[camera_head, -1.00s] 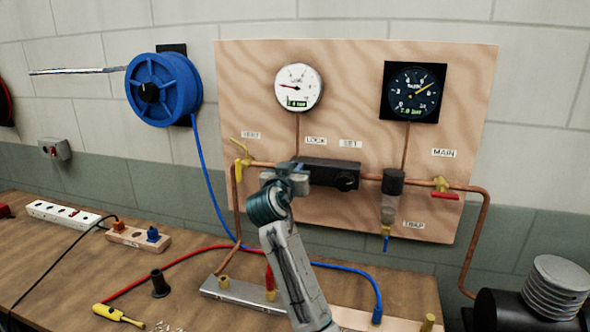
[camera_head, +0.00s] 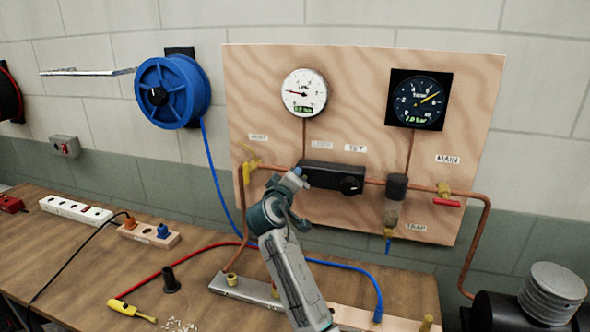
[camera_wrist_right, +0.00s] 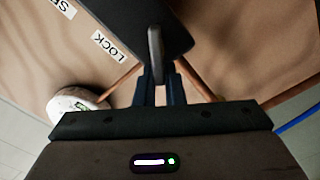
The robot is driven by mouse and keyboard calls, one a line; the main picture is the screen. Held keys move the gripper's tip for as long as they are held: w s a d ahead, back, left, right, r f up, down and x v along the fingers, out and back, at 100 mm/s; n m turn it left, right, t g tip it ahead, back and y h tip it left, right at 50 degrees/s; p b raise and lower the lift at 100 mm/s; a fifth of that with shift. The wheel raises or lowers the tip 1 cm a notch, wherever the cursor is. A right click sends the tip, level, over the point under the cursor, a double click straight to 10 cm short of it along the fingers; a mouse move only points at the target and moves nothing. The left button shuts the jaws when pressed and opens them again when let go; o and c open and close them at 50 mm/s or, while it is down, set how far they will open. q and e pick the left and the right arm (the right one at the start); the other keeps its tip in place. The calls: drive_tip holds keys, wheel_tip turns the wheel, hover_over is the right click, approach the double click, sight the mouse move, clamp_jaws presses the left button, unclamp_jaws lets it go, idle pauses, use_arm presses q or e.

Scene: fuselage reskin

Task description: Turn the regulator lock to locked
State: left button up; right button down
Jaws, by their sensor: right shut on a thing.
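The regulator (camera_head: 325,176) is a black block with a round knob at its right end, on the copper pipe of the plywood board. My right gripper (camera_head: 298,173) is at its left end, tilted. In the right wrist view the fingers (camera_wrist_right: 161,88) are shut on the lower end of a grey lever (camera_wrist_right: 155,45), the regulator lock, in front of the black regulator body (camera_wrist_right: 125,18). The LOCK label (camera_wrist_right: 110,46) is beside it there. In the head view the gripper hides the lever, and I cannot tell its setting. My left gripper is not in view.
The white gauge (camera_head: 304,93) and dark gauge (camera_head: 418,99) are above the regulator. A yellow vent valve (camera_head: 248,165) is close left of my gripper. A red-handled main valve (camera_head: 446,199) is at right. Hoses and a metal manifold (camera_head: 240,288) lie on the bench below.

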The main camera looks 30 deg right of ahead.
drive_tip(key=shift+w+a+f+n+p, duration=0.1)
drive_tip(key=shift+f+n+p, duration=0.1)
drive_tip(key=shift+n+p, duration=0.8)
drive_tip(key=shift+w+f+n+p, duration=0.15)
drive_tip(key=shift+n+p, duration=0.4)
drive_tip(key=shift+n, duration=0.85)
drive_tip(key=shift+s+a+f+n+p, duration=0.1)
drive_tip(key=shift+f+n+p, duration=0.15)
drive_tip(key=shift+n+p, duration=0.75)
drive_tip(key=shift+d+n, duration=0.1)
drive_tip(key=shift+n, duration=0.2)
drive_tip(key=c, duration=1.5)
unclamp_jaws()
drive_tip(key=shift+d, duration=0.1)
drive_tip(key=shift+d+f, duration=0.1)
drive_tip(key=shift+f, duration=0.05)
